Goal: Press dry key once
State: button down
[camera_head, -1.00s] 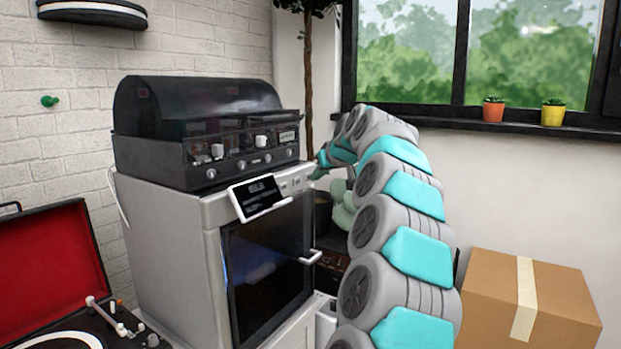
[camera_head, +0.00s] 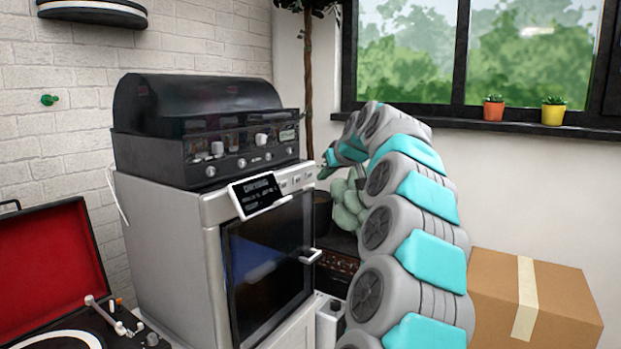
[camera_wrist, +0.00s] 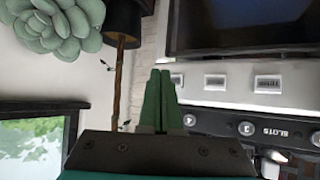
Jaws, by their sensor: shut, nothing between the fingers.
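The white cabinet machine (camera_head: 165,235) has a row of small keys on the strip above its dark glass door. One key (camera_head: 283,185) shows at the left of that row. In the wrist view I see a middle key (camera_wrist: 215,82), another key (camera_wrist: 267,84), and a third key (camera_wrist: 178,80) partly behind my fingers. Their labels are too small to read, so I cannot tell which is dry. A tilted display (camera_head: 257,195) shows a heading that looks like "DRYING". My gripper (camera_wrist: 160,72) is shut and empty; in the head view it is just right of the strip, apparently clear of it.
A black unit with knobs (camera_head: 205,150) stands on the cabinet. A door handle (camera_head: 311,257) sticks out below the keys. A cardboard box (camera_head: 500,300) is at the right, and an open red record player (camera_head: 50,255) at the left.

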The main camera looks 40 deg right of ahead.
jog(key=s, duration=0.1)
jog(key=s+d+b, duration=0.1)
jog(key=s, duration=0.1)
jog(key=s+d, duration=0.1)
jog(key=shift+s, duration=0.3)
jog(key=shift+a, duration=0.1)
dwell(0.6)
